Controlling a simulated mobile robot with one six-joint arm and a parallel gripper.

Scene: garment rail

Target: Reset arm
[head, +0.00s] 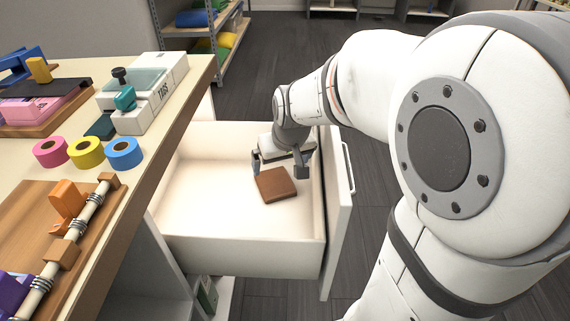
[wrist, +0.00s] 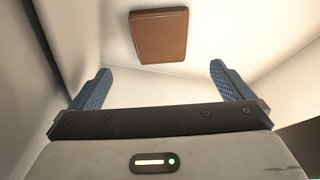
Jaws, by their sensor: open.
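My gripper (head: 279,168) hangs low inside the open drawer, near its right end. In the wrist view my gripper (wrist: 160,88) is open, with its two blue pads wide apart and nothing between them. A flat brown block, perhaps a wallet (head: 275,185), lies on the drawer floor by the fingers. The brown wallet also shows in the wrist view (wrist: 158,36), beyond the fingertips and apart from them. My white arm reaches in from the right over the drawer front.
The white drawer (head: 240,257) is pulled out, its walls close around my gripper. The workbench (head: 185,95) on the left carries tape rolls (head: 87,152), a tag box (head: 155,90) and a wooden rack (head: 40,215). A shelf (head: 240,35) stands behind; dark floor is clear.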

